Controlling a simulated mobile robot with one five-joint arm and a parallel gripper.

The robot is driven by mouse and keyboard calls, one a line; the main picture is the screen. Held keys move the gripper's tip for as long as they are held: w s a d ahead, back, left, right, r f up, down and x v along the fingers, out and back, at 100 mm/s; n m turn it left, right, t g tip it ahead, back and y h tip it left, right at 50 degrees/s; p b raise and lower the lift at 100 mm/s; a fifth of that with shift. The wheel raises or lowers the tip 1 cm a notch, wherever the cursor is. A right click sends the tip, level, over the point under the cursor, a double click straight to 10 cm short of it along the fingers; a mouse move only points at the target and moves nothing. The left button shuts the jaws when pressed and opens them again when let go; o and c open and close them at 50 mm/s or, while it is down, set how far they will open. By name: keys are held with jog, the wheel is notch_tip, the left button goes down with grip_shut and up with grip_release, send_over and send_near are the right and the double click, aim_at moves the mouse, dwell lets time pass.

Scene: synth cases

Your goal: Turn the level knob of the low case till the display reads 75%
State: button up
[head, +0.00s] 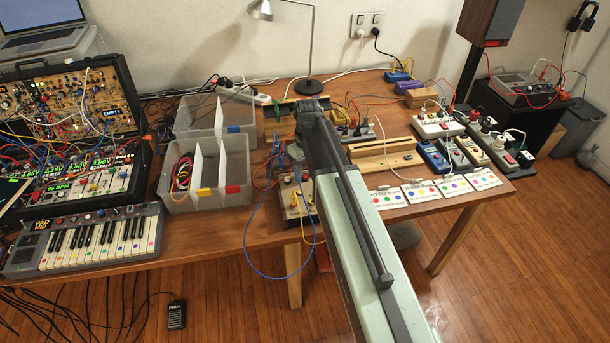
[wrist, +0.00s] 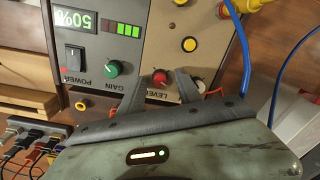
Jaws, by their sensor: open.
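The low case fills the top of the wrist view, upside down, with a grey panel and a beige panel (wrist: 205,20). In the head view the low case (head: 293,205) is partly hidden by my arm.
A green gain knob (wrist: 112,68) sits close to one finger, and a pale knob (wrist: 198,87) is partly behind the other. A black power switch (wrist: 75,57), yellow buttons and a blue cable (wrist: 270,70) are nearby. A grey bin (head: 208,170) stands left of the case.

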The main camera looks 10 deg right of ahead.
grip_shut()
jog(key=shift+m, duration=0.4)
jog(key=m, duration=0.5)
jog(key=shift+m, duration=0.7)
grip_release()
